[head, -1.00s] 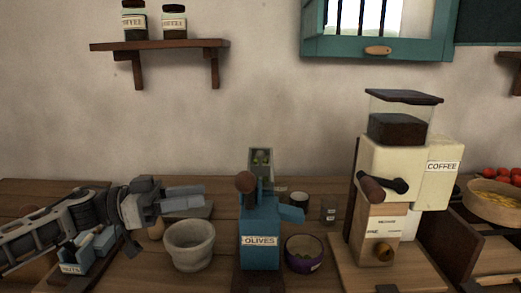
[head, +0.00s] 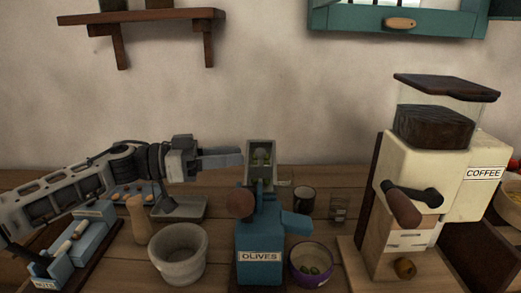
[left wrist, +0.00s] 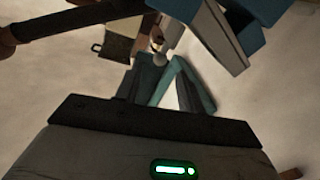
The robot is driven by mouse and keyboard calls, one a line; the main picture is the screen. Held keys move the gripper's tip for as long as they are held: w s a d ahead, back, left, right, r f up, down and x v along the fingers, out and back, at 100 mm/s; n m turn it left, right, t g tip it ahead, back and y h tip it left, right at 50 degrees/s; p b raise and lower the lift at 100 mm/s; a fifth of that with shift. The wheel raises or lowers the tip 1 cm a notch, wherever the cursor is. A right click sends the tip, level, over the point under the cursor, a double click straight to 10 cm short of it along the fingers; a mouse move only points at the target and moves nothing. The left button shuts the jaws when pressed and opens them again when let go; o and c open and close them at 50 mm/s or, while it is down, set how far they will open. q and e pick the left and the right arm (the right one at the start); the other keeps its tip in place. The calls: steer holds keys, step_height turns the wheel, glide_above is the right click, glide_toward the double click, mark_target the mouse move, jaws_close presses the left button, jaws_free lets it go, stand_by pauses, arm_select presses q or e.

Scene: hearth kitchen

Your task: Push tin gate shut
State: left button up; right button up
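A blue device labelled OLIVES (head: 260,258) stands at the centre of the counter. A brown ball knob (head: 240,205) sits at its top, and a blue flap or spout (head: 297,222) sticks out to its right. Behind it rises a grey tin hopper (head: 250,148) with olives inside. I cannot tell for sure which part is the gate. My left gripper (head: 242,158) points right, its tips beside the hopper's left side; contact is unclear. Its fingers look closed together with nothing held. In the left wrist view, blue parts (left wrist: 238,45) lie close to the fingers. My right gripper is out of view.
A stone mortar (head: 178,262) and a grey tray (head: 185,208) lie left of the device. A coffee grinder (head: 420,170) stands farther right. A blue nuts box (head: 80,250) is at left.

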mark_target(253, 167)
arm_select(q)
steer(key=d, duration=0.3)
steer(key=w+d, duration=0.1)
steer(key=d, duration=0.2)
steer(key=shift+w+d, duration=0.15)
steer(key=shift+d, duration=0.05)
jaws_close()
steer(key=shift+f+p, duration=0.55)
steer(key=shift+f, duration=0.9)
jaws_free()
